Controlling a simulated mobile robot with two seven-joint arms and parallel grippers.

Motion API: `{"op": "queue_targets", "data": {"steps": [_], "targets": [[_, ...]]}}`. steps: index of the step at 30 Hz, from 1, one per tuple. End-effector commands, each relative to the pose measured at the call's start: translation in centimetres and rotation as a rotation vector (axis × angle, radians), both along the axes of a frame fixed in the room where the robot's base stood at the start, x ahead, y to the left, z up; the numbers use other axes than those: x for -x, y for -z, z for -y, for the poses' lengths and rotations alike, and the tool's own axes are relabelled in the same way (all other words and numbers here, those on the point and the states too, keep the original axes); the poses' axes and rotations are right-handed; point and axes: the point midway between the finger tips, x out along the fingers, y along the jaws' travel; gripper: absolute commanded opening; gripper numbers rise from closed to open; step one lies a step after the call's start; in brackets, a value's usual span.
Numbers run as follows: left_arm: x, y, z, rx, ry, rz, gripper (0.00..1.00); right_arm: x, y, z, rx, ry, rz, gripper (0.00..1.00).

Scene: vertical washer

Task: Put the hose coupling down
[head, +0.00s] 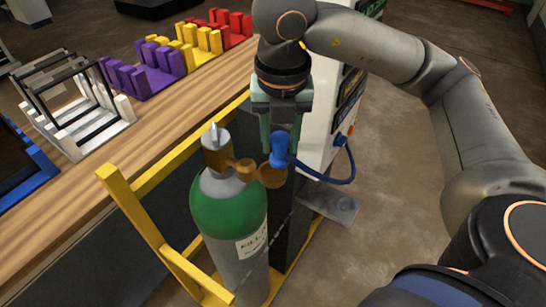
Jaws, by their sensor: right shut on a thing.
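The blue hose coupling (280,152) hangs upright at the tips of my right gripper (281,132), which is shut on it and points down. The coupling is just above the round brown outlet (272,177) of the valve on the gas cylinder. I cannot tell whether the two touch. A blue hose (330,180) runs from the coupling to the white machine on the right. The cylinder (228,208) is grey with a green shoulder and stands upright. The fingers partly hide the coupling's top. My left gripper is out of view.
A yellow frame (150,222) surrounds the cylinder. The white machine (325,115) stands close behind and right of the coupling. A wooden bench (160,120) on the left carries purple, yellow and red racks (145,72) and a white-and-black frame (85,125). The floor at right is clear.

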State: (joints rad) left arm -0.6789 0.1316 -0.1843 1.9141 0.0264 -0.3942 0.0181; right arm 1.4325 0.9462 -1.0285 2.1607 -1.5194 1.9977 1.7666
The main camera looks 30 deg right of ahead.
Motion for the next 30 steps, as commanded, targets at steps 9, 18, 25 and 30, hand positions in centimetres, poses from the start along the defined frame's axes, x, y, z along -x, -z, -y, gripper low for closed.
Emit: {"op": "queue_targets", "data": {"steps": [9, 18, 25, 30], "targets": [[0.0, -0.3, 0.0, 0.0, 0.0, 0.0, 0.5, -1.2, 3.1, -0.6, 0.003, 0.001, -0.003, 0.0], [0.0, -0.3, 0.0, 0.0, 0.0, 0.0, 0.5, -1.2, 4.5, -0.6, 0.0, 0.0, 0.002, 0.0], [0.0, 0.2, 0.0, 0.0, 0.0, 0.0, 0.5, -1.2, 5.0, -0.6, 0.001, 0.0, 0.001, 0.0], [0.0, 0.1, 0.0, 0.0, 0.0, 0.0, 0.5, -1.2, 4.9, -0.6, 0.001, 0.0, 0.001, 0.56]]}}
